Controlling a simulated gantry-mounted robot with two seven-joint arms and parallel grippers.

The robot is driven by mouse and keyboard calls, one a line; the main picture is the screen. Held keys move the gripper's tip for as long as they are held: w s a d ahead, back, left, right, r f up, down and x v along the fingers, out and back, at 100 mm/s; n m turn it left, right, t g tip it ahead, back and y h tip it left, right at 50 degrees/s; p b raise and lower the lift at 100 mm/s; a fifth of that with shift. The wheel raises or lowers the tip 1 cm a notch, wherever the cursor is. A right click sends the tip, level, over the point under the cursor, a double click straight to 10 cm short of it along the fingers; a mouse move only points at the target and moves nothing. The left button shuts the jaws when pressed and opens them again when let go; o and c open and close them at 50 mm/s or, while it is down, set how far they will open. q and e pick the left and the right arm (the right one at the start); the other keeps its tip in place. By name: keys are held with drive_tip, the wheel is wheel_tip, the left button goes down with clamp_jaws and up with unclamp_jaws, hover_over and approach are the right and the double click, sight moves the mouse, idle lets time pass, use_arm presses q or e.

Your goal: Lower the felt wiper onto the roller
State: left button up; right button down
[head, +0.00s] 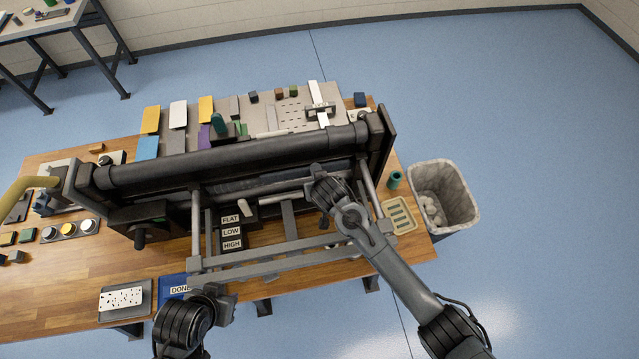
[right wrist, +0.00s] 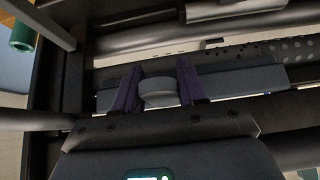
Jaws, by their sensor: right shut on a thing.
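The press has a large black roller (head: 230,155) across its frame, with a thinner dark grey bar, which looks like the felt wiper (head: 255,181), in front of it. In the right wrist view the wiper (right wrist: 235,82) is a long grey bar with a round grey knob (right wrist: 158,92). My right gripper (right wrist: 158,88) has its purple fingers on both sides of this knob and is shut on it. A pale roller (right wrist: 150,38) runs alongside the bar; contact between them cannot be made out. My left gripper (head: 212,292) is low in front of the press; its fingers are unclear.
The press's front rails and crossbar (head: 290,257) lie between my arms. FLAT, LOW and HIGH labels (head: 231,232) stand inside the frame. A lined bin (head: 443,194) is right of the table. A blue DONE tray (head: 174,287) and a speckled card (head: 122,298) lie at front left.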

drive_tip(key=c, duration=0.7)
unclamp_jaws()
drive_tip(key=b+v, duration=0.1)
drive_tip(key=v, duration=0.9)
drive_tip(key=shift+s+r, duration=0.25)
drive_tip(key=shift+r, duration=0.05)
drive_tip(key=shift+s+d, duration=0.1)
drive_tip(key=shift+d, duration=0.05)
